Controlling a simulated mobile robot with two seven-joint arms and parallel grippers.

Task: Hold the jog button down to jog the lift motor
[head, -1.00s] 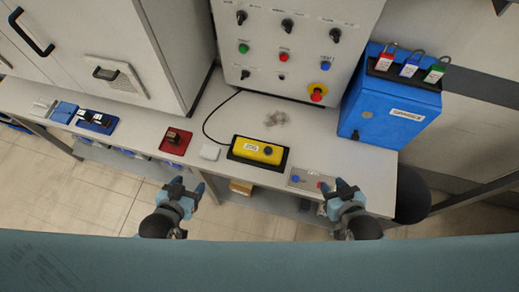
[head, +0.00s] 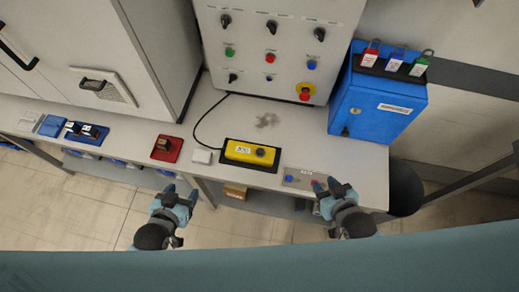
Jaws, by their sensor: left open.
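A yellow control box (head: 236,150) with a white label lies on a dark mat near the front edge of the bench. A round dark button (head: 261,152) sits at its right end, and a black cable runs from it toward the upright panel. The label is too small to read surely. My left gripper (head: 181,190) is open and empty in front of the bench edge, left of the yellow box. My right gripper (head: 326,186) is at the bench edge, right of the yellow box, by a small grey plate. Its finger gap is unclear. Neither gripper touches the box.
The upright panel (head: 250,70) with knobs, coloured buttons and a red emergency stop (head: 304,96) stands behind. A blue box (head: 365,110) with padlocks is at right. A grey plate (head: 300,178) with blue and red buttons, a red tray (head: 167,149) and a blue tray (head: 87,133) line the bench.

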